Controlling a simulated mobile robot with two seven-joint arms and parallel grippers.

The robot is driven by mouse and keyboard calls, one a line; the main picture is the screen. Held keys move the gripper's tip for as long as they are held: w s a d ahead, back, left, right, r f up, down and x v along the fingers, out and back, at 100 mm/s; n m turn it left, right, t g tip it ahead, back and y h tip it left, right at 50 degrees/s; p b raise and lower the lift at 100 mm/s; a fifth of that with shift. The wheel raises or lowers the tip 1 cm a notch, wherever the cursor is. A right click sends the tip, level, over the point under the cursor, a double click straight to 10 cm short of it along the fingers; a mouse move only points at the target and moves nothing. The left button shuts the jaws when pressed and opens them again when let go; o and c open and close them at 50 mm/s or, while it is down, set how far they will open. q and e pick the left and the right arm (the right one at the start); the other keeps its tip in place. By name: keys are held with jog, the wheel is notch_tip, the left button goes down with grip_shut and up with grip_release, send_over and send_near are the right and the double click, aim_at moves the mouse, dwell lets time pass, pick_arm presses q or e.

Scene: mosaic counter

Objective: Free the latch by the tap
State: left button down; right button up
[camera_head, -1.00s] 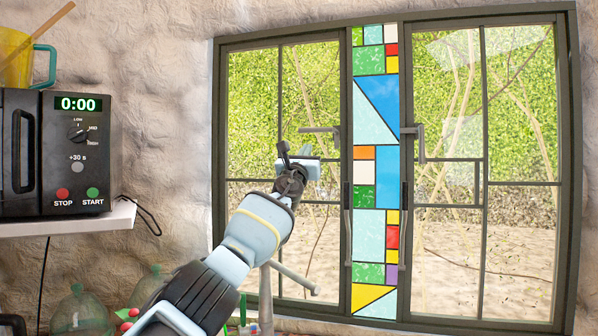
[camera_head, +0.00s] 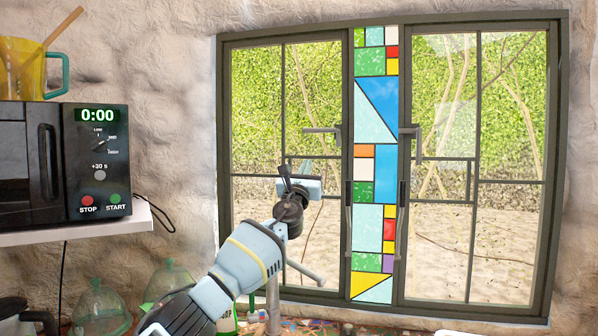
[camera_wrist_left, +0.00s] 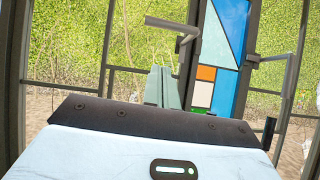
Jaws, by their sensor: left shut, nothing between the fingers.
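The left window latch (camera_head: 322,130) is a grey lever lying level, its free end pointing left. It also shows in the wrist view (camera_wrist_left: 168,25). The tap (camera_head: 273,290) stands in front of the lower left window, its grey spout reaching right; my left arm partly covers it. The right latch (camera_head: 417,155) hangs down, and it also shows in the wrist view (camera_wrist_left: 291,72). My left gripper (camera_head: 305,170) is shut and empty, below the left latch in the picture and apart from it. Its fingers (camera_wrist_left: 163,85) point towards the window.
A microwave (camera_head: 98,165) on a white shelf (camera_head: 75,232) stands at the left, with a yellow jug (camera_head: 25,62) on top. Glass domes (camera_head: 100,305) stand below. A stained-glass strip (camera_head: 375,215) divides the two windows. The space before the right window is clear.

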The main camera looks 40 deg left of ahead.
pick_arm(q)
jog(key=shift+v, duration=1.65)
jog(key=shift+f, duration=0.1)
